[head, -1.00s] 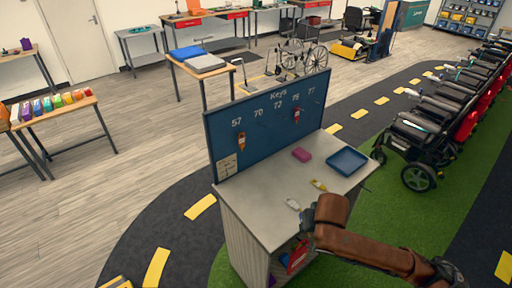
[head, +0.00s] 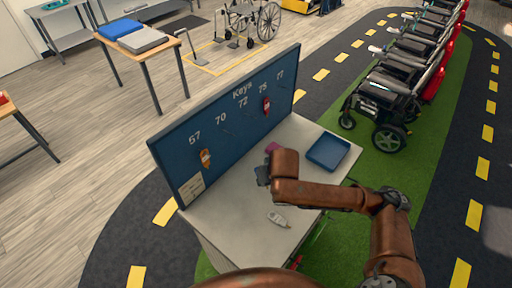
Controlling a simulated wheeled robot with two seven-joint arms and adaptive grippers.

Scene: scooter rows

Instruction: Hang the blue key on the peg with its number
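An orange key (head: 205,158) hangs below 57 and 70, and a red key (head: 266,106) hangs below 75. A whitish key (head: 277,219) lies on the counter. I cannot make out a blue key. My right gripper (head: 262,175) is over the counter in front of the board, mostly hidden by my arm. Its fingers and anything in them cannot be made out. My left gripper is out of view.
A blue tray (head: 328,152) sits at the counter's right end, and a pink object (head: 272,148) lies beside it, partly behind my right arm. A pale notice (head: 192,188) is on the board's lower left.

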